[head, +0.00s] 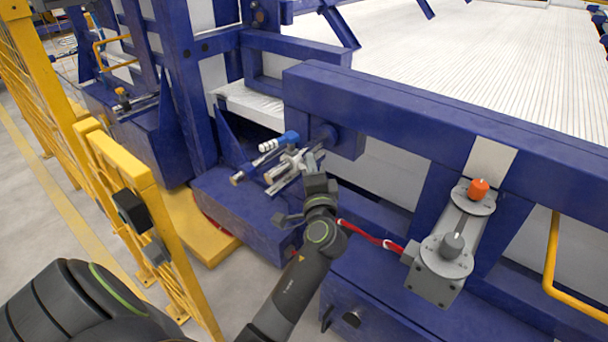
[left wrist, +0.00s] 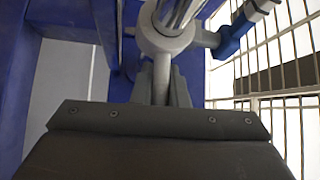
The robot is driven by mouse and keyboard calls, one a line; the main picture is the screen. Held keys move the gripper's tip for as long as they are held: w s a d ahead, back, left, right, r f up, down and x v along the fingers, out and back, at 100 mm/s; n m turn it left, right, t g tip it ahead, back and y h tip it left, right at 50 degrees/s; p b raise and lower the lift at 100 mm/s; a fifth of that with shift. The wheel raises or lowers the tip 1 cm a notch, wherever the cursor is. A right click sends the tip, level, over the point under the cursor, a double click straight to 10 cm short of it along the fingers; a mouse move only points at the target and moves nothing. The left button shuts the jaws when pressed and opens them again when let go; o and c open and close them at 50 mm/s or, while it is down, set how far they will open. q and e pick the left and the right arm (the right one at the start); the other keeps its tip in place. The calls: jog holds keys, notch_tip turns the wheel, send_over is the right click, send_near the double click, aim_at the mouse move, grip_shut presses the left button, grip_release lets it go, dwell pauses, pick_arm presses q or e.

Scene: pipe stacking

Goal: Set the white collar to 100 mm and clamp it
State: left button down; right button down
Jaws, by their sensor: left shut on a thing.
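The white collar, pale grey-white in the pictures, shows in the left wrist view (left wrist: 165,38) as a ring around a shiny metal rod (left wrist: 182,10). A thin stem (left wrist: 161,78) runs from the ring down between the fingers of my left gripper (left wrist: 162,92), which is shut on it. A blue part (left wrist: 230,42) with a grey end sits to the ring's right. In the head view my left gripper (head: 312,168) is at the collar area, beside the blue part (head: 286,139) and the metal rods (head: 250,172). No scale marking is readable. My right gripper is out of view.
A blue steel frame (head: 420,105) surrounds the spot, with a blue block (head: 240,212) below. A grey box (head: 440,275) with round dials and an orange knob (head: 478,188) stands at right. A red cable (head: 365,234) runs to it. Yellow fencing (head: 150,215) is at left.

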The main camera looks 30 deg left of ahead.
pick_arm(q)
jog(key=shift+w+d, duration=0.1)
jog(key=shift+w, duration=0.8)
jog(key=c, duration=1.4)
grip_release()
jog(key=shift+c, duration=0.2)
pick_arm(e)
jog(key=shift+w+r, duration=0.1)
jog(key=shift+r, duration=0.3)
pick_arm(q)
jog(key=shift+f, duration=0.1)
